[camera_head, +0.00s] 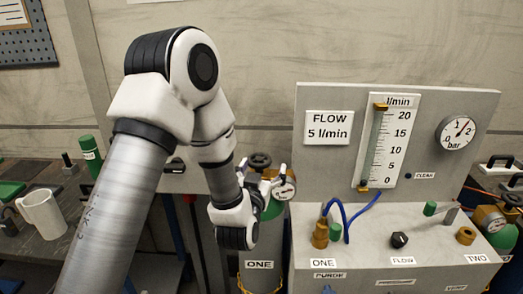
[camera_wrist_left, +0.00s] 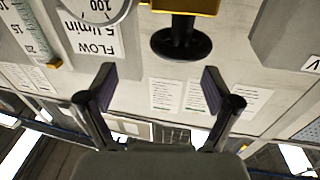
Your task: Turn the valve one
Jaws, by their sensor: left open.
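In the head view, cylinder ONE (camera_head: 259,265) stands left of the flow panel, with a black valve handwheel (camera_head: 260,160) and a round gauge (camera_head: 285,189) at its top. My left gripper (camera_head: 262,172) is at the top of this cylinder, close to the handwheel and gauge, and partly hides the valve. In the left wrist view the fingers of my left gripper (camera_wrist_left: 158,82) are wide apart with nothing between them. The black handwheel (camera_wrist_left: 181,44) lies beyond the fingertips, slightly right of their middle, under a brass body (camera_wrist_left: 187,6). My right gripper is not in view.
The panel (camera_head: 440,100) carries a flow scale (camera_head: 385,145), a bar gauge (camera_head: 456,133) and a "FLOW 5 l/min" sign (camera_head: 328,127). Its console has a black flow knob (camera_head: 399,240) and blue hoses. A second valve stands at the far right. A white mug (camera_head: 42,213) is at left.

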